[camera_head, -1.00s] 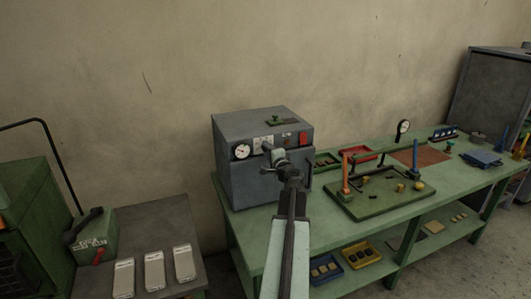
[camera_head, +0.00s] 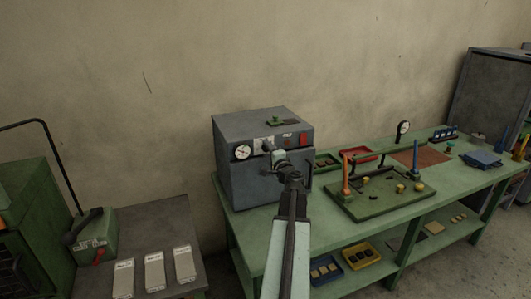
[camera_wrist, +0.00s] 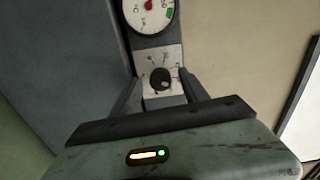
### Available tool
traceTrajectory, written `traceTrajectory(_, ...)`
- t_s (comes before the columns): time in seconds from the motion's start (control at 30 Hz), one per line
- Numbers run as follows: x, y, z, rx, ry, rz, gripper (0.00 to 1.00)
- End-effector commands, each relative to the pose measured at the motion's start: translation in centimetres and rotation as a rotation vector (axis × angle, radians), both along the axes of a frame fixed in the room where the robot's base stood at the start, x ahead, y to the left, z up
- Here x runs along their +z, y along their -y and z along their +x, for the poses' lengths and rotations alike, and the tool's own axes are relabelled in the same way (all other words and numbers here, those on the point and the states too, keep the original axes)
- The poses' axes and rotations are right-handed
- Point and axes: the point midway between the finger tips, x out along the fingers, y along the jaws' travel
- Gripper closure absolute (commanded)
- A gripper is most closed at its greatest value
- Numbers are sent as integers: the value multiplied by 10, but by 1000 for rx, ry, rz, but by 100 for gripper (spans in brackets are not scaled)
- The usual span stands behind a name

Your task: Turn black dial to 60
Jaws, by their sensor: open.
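The black dial (camera_wrist: 160,79) is a small round knob on a white plate with marks around it, in the wrist view. The marks are too blurred to read, so I cannot tell its setting. My gripper (camera_wrist: 161,86) is open, with one finger on each side of the dial and visible gaps. I cannot tell how far the fingertips are from the panel. In the head view my gripper (camera_head: 272,154) is in front of the grey box (camera_head: 245,187) and hides the dial.
A round white gauge (camera_wrist: 150,12) with a red centre and green mark sits above the dial; it also shows in the head view (camera_head: 243,152). The green bench (camera_head: 260,222) carries the box and, to its right, a green tray (camera_head: 365,208) with posts.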

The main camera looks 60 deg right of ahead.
Motion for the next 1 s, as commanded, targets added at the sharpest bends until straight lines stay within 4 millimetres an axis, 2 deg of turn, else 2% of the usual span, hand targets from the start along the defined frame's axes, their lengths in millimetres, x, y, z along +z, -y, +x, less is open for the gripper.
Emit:
traceTrajectory(0.3,0,-37,-48,0,1,1,48)
traceTrajectory(0.43,0,-44,-56,1,1,0,48)
traceTrajectory(0.87,0,-43,-55,2,0,1,48)
traceTrajectory(0.93,-1,-49,-48,21,-9,-3,48)
traceTrajectory(1.0,-6,-66,-26,72,-41,-14,48)
